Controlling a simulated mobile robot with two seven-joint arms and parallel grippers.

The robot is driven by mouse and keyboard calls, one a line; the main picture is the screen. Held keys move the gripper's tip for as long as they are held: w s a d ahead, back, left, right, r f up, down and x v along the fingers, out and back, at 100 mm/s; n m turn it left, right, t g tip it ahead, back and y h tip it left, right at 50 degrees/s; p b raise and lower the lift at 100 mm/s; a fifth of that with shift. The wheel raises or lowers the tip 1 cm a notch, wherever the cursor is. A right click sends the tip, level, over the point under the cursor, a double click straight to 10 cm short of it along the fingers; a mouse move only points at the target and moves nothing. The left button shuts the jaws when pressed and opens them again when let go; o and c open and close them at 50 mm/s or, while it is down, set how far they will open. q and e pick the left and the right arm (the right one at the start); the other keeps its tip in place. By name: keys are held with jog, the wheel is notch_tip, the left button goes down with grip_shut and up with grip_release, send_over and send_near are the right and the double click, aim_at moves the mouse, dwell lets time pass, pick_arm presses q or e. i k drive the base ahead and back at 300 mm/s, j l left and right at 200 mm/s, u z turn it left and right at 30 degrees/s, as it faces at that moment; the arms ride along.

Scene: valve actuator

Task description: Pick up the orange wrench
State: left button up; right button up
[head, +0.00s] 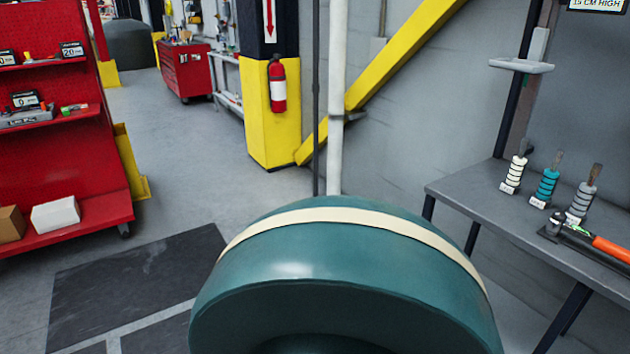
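A tool with an orange handle (610,248) lies on the grey table at the right edge of the head view. Its other end is dark, and the picture's edge cuts off part of the handle. It looks like the orange wrench, but its full shape cannot be told. Neither of my grippers is in view.
The grey table (470,192) also holds white, teal and grey ringed, handled objects (546,186). A large teal rounded body with a cream band (330,255) fills the bottom centre. A red shelf unit (60,150) stands left. Grey floor (185,150) is open between shelf and yellow column (262,120).

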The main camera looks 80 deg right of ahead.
aim_at(553, 230)
jog(key=z, duration=4.2)
